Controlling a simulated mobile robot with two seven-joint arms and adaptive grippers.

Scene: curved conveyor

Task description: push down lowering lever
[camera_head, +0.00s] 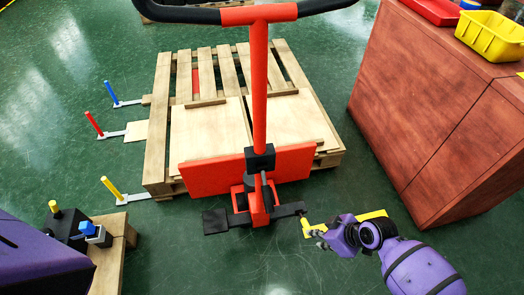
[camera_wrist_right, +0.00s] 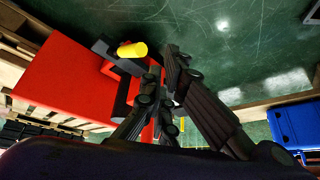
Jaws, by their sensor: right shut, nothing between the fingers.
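A red pallet jack (camera_head: 258,100) stands at a wooden pallet, its handle upright. Black pedals stick out on both sides of its foot, the left one (camera_head: 215,220) and the right one (camera_head: 286,210). A short yellow grip (camera_head: 306,228) at the right pedal's outer end appears to be the lowering lever; it also shows in the right wrist view (camera_wrist_right: 132,50). My right gripper (camera_head: 320,236) is shut and empty, close to the right of this grip. In the wrist view its fingertips (camera_wrist_right: 168,58) are beside the grip; contact is unclear. My left gripper is not in view.
The wooden pallet (camera_head: 230,75) lies behind the jack. A reddish-brown cabinet (camera_head: 425,90) stands at the right with a yellow bin (camera_head: 492,36) on top. Coloured posts stand left of the pallet. Green floor is free in front of the jack.

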